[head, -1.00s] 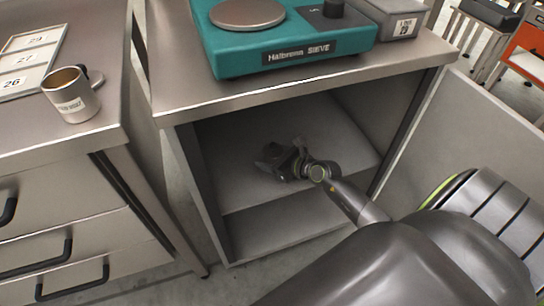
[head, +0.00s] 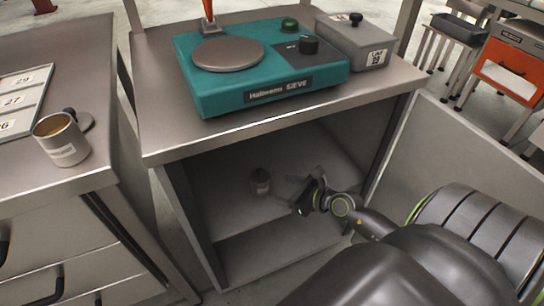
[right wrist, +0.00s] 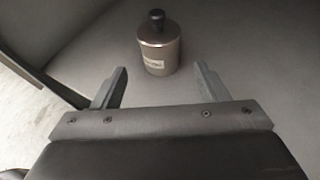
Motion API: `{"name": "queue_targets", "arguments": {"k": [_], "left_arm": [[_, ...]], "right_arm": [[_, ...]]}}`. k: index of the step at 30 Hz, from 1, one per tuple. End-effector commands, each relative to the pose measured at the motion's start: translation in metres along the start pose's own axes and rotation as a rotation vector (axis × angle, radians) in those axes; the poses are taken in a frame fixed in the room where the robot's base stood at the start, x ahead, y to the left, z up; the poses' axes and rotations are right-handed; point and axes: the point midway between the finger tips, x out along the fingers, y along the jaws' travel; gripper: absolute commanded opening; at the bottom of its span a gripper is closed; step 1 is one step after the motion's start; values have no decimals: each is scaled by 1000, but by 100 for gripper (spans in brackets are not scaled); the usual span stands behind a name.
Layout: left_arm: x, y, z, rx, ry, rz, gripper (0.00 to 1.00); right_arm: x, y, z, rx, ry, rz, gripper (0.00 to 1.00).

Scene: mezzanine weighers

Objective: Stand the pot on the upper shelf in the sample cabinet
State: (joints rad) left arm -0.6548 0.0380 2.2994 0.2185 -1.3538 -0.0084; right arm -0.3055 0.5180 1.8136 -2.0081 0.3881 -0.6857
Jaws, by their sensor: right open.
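The pot (head: 260,182), a small grey-brown lidded jar with a dark knob and a pale label, stands upright on the upper shelf (head: 225,205) inside the open cabinet (head: 188,215). The right wrist view shows the pot (right wrist: 158,48) just beyond the fingertips, with a gap between. My right gripper (head: 300,193) is open and empty, to the right of the pot in the head view; its two fingers show apart in the right wrist view (right wrist: 160,80). My left gripper is not in view.
A teal sieve machine (head: 262,85) and a grey lidded box (head: 355,42) stand on the cabinet top. A metal mug (head: 62,140) stands on the left counter. An open door panel (head: 450,150) is at the right. A lower compartment (head: 275,247) lies under the shelf.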

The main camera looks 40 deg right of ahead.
Motion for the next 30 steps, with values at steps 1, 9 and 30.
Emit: {"name": "queue_targets", "arguments": {"k": [1, 9, 30], "left_arm": [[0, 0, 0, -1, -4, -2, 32], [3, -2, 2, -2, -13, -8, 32], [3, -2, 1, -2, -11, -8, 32]], "right_arm": [[-7, 0, 0, -1, 1, 0, 67], [-20, 5, 13, 130, -83, -15, 67], [-115, -12, -42, 2231, -765, -652, 67]]}}
